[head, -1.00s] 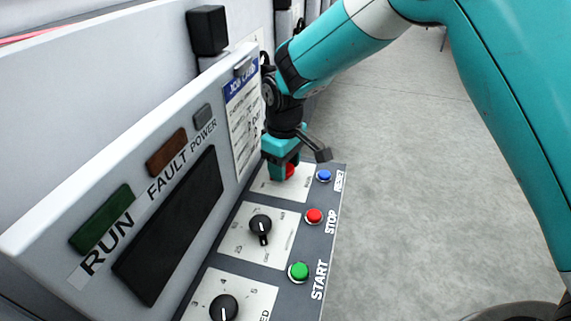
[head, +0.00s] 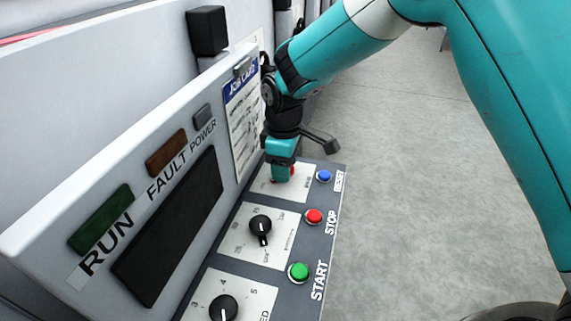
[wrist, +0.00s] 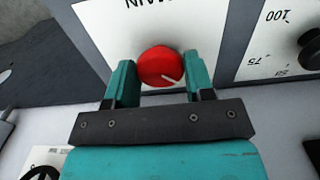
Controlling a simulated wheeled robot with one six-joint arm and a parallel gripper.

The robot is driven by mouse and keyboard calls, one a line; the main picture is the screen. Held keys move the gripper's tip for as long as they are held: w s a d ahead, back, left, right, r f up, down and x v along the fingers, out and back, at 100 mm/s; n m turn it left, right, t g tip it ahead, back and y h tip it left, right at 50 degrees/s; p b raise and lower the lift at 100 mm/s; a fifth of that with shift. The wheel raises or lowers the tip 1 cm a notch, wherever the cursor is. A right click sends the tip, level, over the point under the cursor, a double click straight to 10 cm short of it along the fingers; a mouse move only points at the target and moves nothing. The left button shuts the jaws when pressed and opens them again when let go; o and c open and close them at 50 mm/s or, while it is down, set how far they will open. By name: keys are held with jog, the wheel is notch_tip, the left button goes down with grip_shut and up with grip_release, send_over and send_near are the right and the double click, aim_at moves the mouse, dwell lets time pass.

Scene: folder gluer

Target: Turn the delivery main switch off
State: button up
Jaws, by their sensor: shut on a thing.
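The red main switch knob (wrist: 160,66) sits on a white plate marked "MAIN" in the wrist view, with a pale pointer line aimed to the lower right. My gripper (wrist: 162,80) has its two teal fingers on either side of the knob, shut on it. In the head view my gripper (head: 282,172) is over the far plate of the console, and only a bit of the red knob (head: 292,172) shows beside its fingers.
Nearer on the console are a black dial (head: 260,225), another black dial (head: 223,308), a blue reset button (head: 324,176), a red stop button (head: 314,216) and a green start button (head: 298,271). A job card (head: 243,115) hangs behind my gripper. Open floor lies to the right.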

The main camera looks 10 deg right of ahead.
jog(key=shift+a+r, duration=0.1)
jog(key=o, duration=0.9)
notch_tip(320, 180, up, 17)
jog(key=b, duration=0.2)
jog(key=shift+r+b, duration=0.2)
jog(key=shift+b, duration=0.15)
jog(key=shift+s, duration=0.1)
jog(key=s+d+f+m+y, duration=0.1)
jog(key=s+d+m, duration=0.1)
jog(key=s, duration=0.7)
jog(key=s+d+f+m+y, duration=0.1)
jog(key=s+d, duration=0.3)
jog(key=s, duration=0.4)
jog(key=s+d+f+m+y, duration=0.1)
jog(key=s+d+m+y, duration=0.1)
jog(key=s, duration=0.7)
jog(key=shift+s+d+f+m, duration=0.15)
jog(key=shift+d+m, duration=0.25)
jog(key=shift+s+d+f+m, duration=0.1)
jog(key=shift+s+d+m, duration=0.05)
jog(key=shift+d+m, duration=0.25)
